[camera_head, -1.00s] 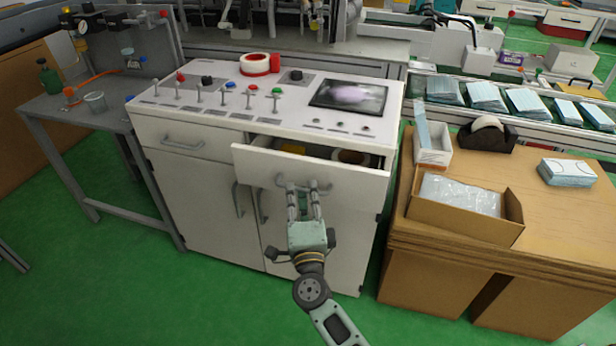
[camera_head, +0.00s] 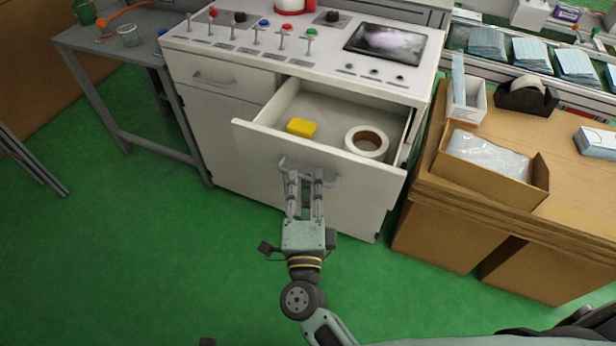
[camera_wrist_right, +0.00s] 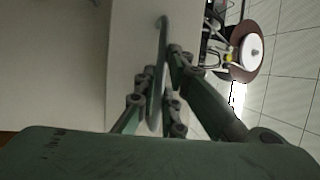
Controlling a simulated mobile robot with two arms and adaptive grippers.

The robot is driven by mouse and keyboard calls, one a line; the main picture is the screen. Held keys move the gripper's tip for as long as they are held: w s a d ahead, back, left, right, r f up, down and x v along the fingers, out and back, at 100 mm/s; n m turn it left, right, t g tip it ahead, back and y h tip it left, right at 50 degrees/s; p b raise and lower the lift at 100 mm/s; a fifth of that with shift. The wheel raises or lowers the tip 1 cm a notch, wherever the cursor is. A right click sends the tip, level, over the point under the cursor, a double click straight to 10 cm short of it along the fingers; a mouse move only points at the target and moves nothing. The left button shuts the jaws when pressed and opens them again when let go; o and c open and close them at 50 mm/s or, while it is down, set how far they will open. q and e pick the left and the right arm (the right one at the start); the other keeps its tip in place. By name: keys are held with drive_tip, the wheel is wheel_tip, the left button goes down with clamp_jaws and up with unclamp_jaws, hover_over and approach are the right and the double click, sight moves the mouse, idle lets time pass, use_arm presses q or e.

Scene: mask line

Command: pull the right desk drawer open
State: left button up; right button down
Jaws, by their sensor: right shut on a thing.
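The right desk drawer (camera_head: 318,160) stands well out of the white control desk (camera_head: 226,135) in the head view. Inside it lie a yellow block (camera_head: 301,127) and a white tape roll (camera_head: 366,142). My right gripper (camera_head: 305,178) is at the drawer front, shut on the grey bar handle (camera_head: 327,182). In the right wrist view the handle (camera_wrist_right: 158,75) runs between the fingers (camera_wrist_right: 168,92). My left gripper does not show.
The left drawer (camera_head: 215,77) is closed. A brown table (camera_head: 470,220) with an open carton (camera_head: 535,190) stands close on the right. A grey side table (camera_head: 110,50) is at the left. Green floor in front is mostly clear.

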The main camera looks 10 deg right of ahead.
drive_tip(key=shift+f, duration=0.1)
drive_tip(key=c, duration=1.8)
unclamp_jaws()
drive_tip(key=shift+c, duration=0.2)
drive_tip(key=v, duration=1.2)
